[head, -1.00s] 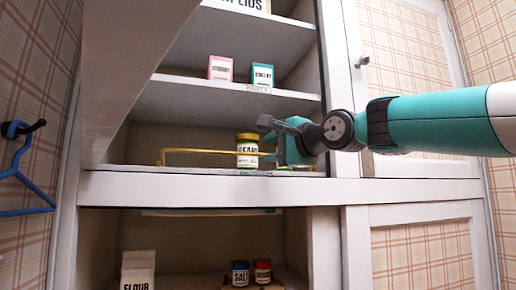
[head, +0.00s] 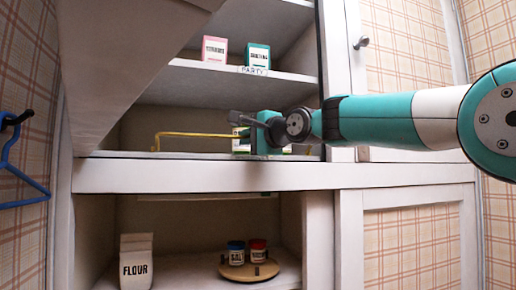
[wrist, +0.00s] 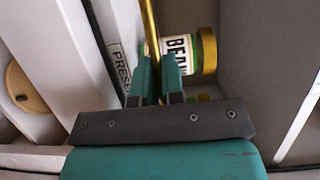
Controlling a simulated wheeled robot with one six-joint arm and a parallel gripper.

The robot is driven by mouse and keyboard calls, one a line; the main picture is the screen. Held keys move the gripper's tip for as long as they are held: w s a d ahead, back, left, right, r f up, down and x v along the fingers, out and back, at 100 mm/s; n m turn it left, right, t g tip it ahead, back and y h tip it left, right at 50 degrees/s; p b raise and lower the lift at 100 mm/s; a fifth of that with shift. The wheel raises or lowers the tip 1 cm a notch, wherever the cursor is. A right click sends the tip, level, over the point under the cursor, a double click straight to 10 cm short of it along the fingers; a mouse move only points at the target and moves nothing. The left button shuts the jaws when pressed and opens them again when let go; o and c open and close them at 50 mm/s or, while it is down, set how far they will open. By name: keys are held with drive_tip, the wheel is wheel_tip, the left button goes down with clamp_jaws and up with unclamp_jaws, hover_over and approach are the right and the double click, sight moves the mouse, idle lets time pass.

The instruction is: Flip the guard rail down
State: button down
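The guard rail (head: 195,134) is a thin yellow bar. It stands raised along the front edge of the middle cupboard shelf. In the wrist view, the brass-coloured rail (wrist: 151,35) runs between the two teal fingers of my gripper (wrist: 156,78). The fingers are close together on either side of it and appear shut on it. In the head view, my gripper (head: 256,134) is at the right part of the rail and hides part of it. A beans jar (wrist: 203,50) stands just behind the rail, right of the fingers in the wrist view.
A pink box (head: 215,48) and a teal box (head: 258,55) stand on the shelf above. Below, a flour bag (head: 136,261) stands beside a round wooden board (head: 262,270) with two small jars. A slanted white panel (head: 130,70) covers the upper left. A blue hanger (head: 12,165) hangs left.

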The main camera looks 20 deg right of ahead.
drive_tip(key=shift+s+f+t+y+b, duration=0.1)
drive_tip(key=shift+f+t+y+b, duration=0.4)
drive_tip(key=shift+b, duration=1.25)
drive_tip(key=f+n+b, duration=0.1)
drive_tip(key=b, duration=0.2)
drive_tip(key=shift+s+t, duration=0.1)
drive_tip(key=shift+t, duration=0.3)
drive_tip(key=shift+s+f+n+t+y+b, duration=0.1)
drive_tip(key=shift+n+t+y+b, duration=0.3)
drive_tip(key=shift+b, duration=0.85)
drive_tip(key=shift+r+t+b, duration=0.2)
drive_tip(key=shift+t+b, duration=0.1)
drive_tip(key=c, duration=1.2)
unclamp_jaws()
drive_tip(key=shift+c, duration=0.2)
